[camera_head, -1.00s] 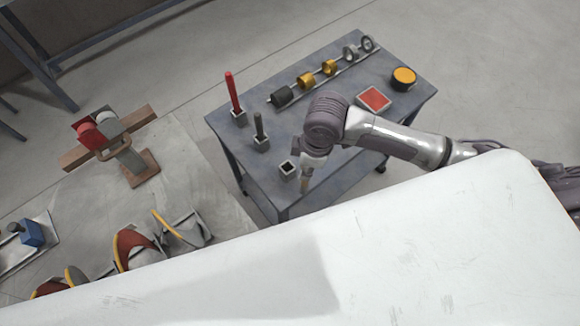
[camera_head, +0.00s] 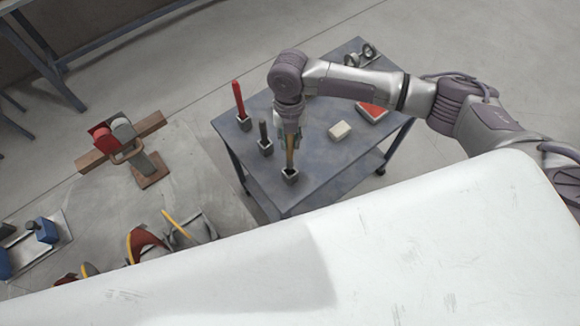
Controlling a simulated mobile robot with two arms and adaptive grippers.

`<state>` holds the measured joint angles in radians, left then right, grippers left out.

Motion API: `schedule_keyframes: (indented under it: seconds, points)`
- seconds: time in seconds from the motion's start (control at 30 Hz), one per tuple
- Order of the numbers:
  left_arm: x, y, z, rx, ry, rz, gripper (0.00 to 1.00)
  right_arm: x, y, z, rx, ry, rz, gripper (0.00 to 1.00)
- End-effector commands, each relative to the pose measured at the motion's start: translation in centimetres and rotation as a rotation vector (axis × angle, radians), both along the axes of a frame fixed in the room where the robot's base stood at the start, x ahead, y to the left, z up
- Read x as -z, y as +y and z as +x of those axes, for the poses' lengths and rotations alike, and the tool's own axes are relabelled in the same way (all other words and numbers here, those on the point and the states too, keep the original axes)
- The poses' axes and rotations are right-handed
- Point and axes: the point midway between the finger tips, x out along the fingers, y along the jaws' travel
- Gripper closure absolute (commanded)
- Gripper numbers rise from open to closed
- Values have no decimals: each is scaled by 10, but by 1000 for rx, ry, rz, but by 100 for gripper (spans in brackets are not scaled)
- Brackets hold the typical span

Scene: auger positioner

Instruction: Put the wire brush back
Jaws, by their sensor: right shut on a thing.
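The wire brush (camera_head: 290,154) shows as a tan, roughly upright handle below my right gripper. My right gripper (camera_head: 289,134) is shut on its upper part, above the near corner of the grey cart (camera_head: 325,173). The brush's lower end meets a small square grey holder (camera_head: 290,176) in the picture; I cannot tell how deep it sits inside. The brush's top is hidden by the gripper. My left gripper is not in view.
A red-handled tool (camera_head: 239,100) and a dark-handled tool (camera_head: 264,132) stand in holders to the left. A cream block (camera_head: 340,131) and red-topped box (camera_head: 371,112) lie to the right. A white surface (camera_head: 400,245) fills the foreground.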

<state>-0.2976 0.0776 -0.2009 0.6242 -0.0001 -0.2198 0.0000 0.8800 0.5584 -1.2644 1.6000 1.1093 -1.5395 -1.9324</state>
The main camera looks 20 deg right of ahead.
Motion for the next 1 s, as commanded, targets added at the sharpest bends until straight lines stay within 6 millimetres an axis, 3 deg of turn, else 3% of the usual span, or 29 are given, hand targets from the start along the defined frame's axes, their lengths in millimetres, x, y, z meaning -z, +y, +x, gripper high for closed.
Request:
schedule_keyframes:
  seconds: [0.03, 0.2, 0.47, 0.67, 1.0]
  points:
    - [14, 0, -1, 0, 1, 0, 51, 15, 0, 0, 0, 1, 0, 100]
    - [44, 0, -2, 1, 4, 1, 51, 45, 0, 0, 2, 0, 0, 100]
    - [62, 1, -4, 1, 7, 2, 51, 64, 0, 0, 3, 0, 0, 100]
    - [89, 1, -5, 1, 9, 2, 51, 90, 0, 0, 3, 0, 0, 100]
    - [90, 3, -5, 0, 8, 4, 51, 92, 0, 0, 4, -1, -1, 100]
